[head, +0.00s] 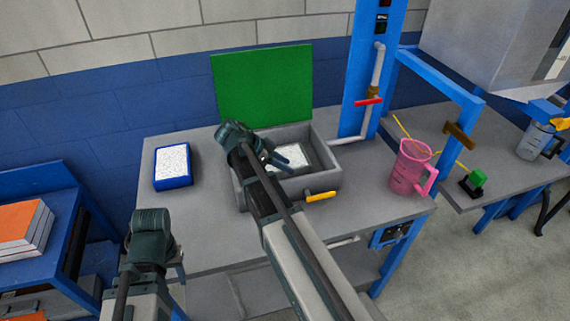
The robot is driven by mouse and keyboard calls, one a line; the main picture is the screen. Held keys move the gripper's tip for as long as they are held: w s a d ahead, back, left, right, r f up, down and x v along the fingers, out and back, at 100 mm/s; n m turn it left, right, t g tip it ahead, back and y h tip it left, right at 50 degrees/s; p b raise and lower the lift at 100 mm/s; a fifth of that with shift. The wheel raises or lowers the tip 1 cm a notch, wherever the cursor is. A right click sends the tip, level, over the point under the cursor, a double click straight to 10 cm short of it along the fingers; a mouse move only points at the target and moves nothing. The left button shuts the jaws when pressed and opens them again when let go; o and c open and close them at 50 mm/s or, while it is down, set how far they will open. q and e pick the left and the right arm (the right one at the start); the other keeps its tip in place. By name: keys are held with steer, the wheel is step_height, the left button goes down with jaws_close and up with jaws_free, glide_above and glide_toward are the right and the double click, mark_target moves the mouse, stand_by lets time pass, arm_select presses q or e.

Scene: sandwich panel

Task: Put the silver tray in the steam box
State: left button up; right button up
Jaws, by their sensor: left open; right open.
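The steam box (328,183) is a grey open-topped box on the workbench, with its green lid (262,85) raised at the back. Inside it lies the silver tray (313,158), with white speckled material (291,153) in it. My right gripper (286,162) is open, over or at the tray inside the box; I cannot tell whether it touches the tray. My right forearm crosses the box's front and hides its left part and part of the tray. My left gripper (180,268) is open, at the bench's front left, away from the box.
A blue tray (173,182) with white speckled material lies left of the box. A yellow handle (320,196) sticks out at the box's front. A pink pitcher (411,168) and a pipe with a red valve handle (368,102) are to the right. The bench's left front is clear.

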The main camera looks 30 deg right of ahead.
steer(key=shift+p+v, duration=3.6)
steer(key=shift+v, duration=2.25)
steer(key=s+a+f+n+t+y, duration=0.1)
steer(key=s+a+f+n+y, duration=0.2)
steer(key=s+a+n, duration=0.6)
steer(key=s+a+f+n+t+y, duration=0.1)
steer(key=s+a+f+n+y, duration=0.2)
steer(key=s+a+n, duration=0.6)
steer(key=a+n+y, duration=0.1)
steer(key=a+n, duration=0.3)
steer(key=n, duration=0.2)
steer(key=shift+s+f+n+y, duration=0.15)
steer(key=shift+s+n+y, duration=0.15)
steer(key=shift+a, duration=0.1)
steer(key=shift+c, duration=0.2)
